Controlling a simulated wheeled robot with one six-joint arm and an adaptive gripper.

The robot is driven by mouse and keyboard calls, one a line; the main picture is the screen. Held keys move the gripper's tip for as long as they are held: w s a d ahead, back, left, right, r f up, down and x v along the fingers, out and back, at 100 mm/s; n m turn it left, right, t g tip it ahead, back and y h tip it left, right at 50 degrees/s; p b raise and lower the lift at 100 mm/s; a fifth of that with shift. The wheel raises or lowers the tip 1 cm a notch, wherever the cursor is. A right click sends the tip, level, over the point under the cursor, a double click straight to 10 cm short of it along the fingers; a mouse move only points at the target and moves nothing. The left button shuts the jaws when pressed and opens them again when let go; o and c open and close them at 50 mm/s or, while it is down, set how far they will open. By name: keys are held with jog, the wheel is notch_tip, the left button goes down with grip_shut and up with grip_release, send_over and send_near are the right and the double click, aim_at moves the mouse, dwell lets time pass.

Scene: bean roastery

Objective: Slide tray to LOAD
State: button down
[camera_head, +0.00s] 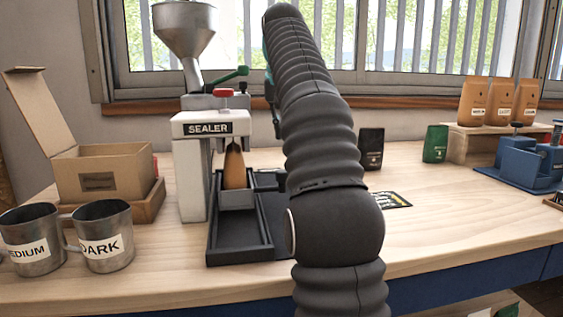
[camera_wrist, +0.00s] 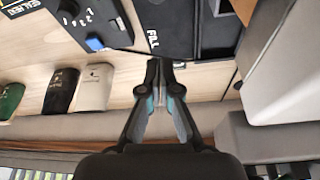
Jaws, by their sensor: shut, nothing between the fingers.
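The sealer (camera_head: 194,165) stands left of my arm in the head view. A dark track (camera_head: 212,240) runs along its right side. A small grey tray (camera_head: 237,199) sits on this track and holds an upright brown bag (camera_head: 234,168). My gripper (camera_wrist: 159,64) is shut and empty in the wrist view. Its fingertips are near a black surface marked FILL (camera_wrist: 153,41); I cannot tell whether they touch it. In the head view my arm hides the gripper and part of the track's right side. No LOAD label is readable.
Two metal mugs (camera_head: 104,238) and an open carton (camera_head: 100,172) stand at the left. A black bag (camera_head: 371,148), a green bag (camera_head: 435,144) and a blue fixture (camera_head: 518,160) stand at the right. The front right of the table is clear.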

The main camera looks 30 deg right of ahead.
jog(key=x, duration=0.7)
jog(key=shift+f, duration=0.25)
jog(key=shift+s+a+f, duration=0.1)
jog(key=shift+s+f, duration=0.05)
jog(key=shift+f, duration=0.05)
jog(key=shift+s+a, duration=0.35)
jog(key=shift+s, duration=0.4)
jog(key=shift+s+a, duration=0.35)
jog(key=shift+s, duration=0.4)
jog(key=shift+s, duration=0.1)
